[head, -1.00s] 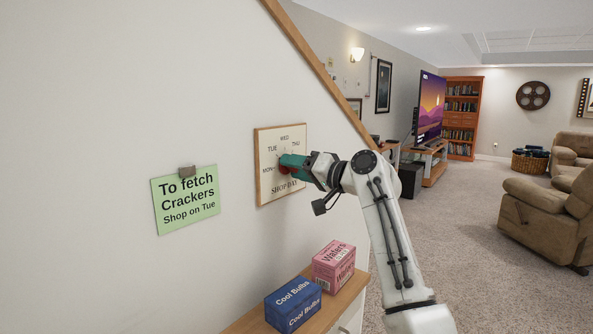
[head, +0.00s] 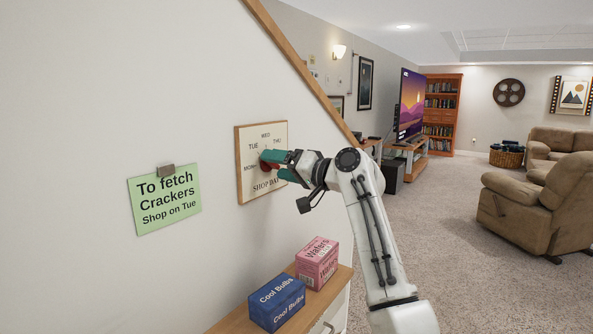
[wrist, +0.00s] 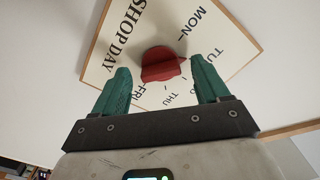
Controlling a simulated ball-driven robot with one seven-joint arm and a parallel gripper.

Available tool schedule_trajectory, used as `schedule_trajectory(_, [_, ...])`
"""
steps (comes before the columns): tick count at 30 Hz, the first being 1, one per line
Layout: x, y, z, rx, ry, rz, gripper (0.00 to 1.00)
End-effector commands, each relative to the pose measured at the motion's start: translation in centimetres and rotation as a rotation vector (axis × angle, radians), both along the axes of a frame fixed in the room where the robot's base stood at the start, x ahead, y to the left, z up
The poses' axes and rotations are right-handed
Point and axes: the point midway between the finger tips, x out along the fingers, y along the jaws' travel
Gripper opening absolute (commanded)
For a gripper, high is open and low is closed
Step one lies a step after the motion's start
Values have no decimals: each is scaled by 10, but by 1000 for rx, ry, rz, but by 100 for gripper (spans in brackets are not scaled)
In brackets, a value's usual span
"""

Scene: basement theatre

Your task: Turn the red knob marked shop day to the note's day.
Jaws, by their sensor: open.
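The red knob (head: 266,165) sits on a cream wood-framed dial board (head: 248,190) on the wall, marked SHOP DAY. MON, TUE, WED and THU show around it in the head view; FRI also shows in the wrist view. The green note (head: 165,200) reads "To fetch Crackers, Shop on Tue". My gripper (head: 277,165) is at the board with its teal fingers apart. In the wrist view the knob (wrist: 162,64) lies between and just beyond the fingertips, with a gap on each side.
Below the board, a wooden-topped cabinet (head: 237,322) holds a blue Cool Bulbs box (head: 277,302) and a pink Wafers box (head: 317,262). A sloping wood trim (head: 300,66) runs above the board. Open carpet lies to the right, with a brown armchair (head: 535,205).

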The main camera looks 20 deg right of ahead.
Motion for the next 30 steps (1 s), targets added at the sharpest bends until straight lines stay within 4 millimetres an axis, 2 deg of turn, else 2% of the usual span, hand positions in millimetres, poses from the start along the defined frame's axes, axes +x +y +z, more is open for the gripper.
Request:
schedule_trajectory(15, [-69, -51, -2, 0, 1, -2, 74])
schedule_trajectory(21, [-80, -59, -2, -1, 3, -1, 74])
schedule_trajectory(30, [-81, -59, -2, 0, 2, -1, 74])
